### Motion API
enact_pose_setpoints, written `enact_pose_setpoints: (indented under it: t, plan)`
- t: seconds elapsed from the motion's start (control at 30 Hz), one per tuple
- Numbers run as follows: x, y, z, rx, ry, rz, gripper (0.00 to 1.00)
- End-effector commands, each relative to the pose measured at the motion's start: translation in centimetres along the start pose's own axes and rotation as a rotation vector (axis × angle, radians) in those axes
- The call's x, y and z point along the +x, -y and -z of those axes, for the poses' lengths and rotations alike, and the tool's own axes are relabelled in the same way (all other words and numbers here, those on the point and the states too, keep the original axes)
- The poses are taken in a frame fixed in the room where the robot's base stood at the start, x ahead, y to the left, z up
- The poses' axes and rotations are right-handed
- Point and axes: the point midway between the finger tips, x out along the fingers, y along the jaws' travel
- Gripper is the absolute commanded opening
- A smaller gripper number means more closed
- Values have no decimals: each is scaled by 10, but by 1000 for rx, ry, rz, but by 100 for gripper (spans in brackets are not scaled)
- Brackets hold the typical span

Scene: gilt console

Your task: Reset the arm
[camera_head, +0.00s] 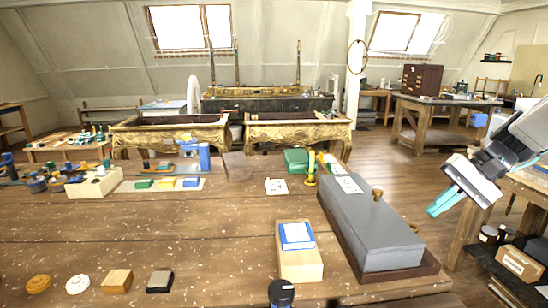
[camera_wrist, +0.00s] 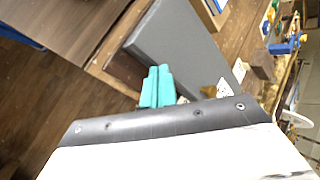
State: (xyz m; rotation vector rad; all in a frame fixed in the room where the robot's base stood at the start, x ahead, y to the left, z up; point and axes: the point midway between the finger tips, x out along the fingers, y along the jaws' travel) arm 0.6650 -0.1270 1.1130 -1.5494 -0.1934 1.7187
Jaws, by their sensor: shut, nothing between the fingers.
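My gripper (camera_head: 441,204) is at the right of the head view, raised to the right of the large grey block on the workbench. Its teal fingers are together with nothing between them, pointing down and left. In the wrist view the teal fingertips (camera_wrist: 156,84) show close together in front of the grey block (camera_wrist: 180,45). My gripper appears apart from the things on the bench.
The workbench (camera_head: 150,240) carries the grey block (camera_head: 372,225) with brass knobs, a wooden block with a blue-and-white top (camera_head: 299,262), and small round and square pieces along the front. A side shelf with a box (camera_head: 520,264) stands at the lower right. Open floor (camera_head: 400,165) lies behind.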

Motion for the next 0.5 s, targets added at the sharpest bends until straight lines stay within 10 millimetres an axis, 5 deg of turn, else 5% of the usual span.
enact_pose_setpoints:
  t: [0.2, 0.5]
  plan:
    - [28, -17, -100, -66, -11, -301, 0]
    - [49, -56, -205, -288, -117, -619, 0]
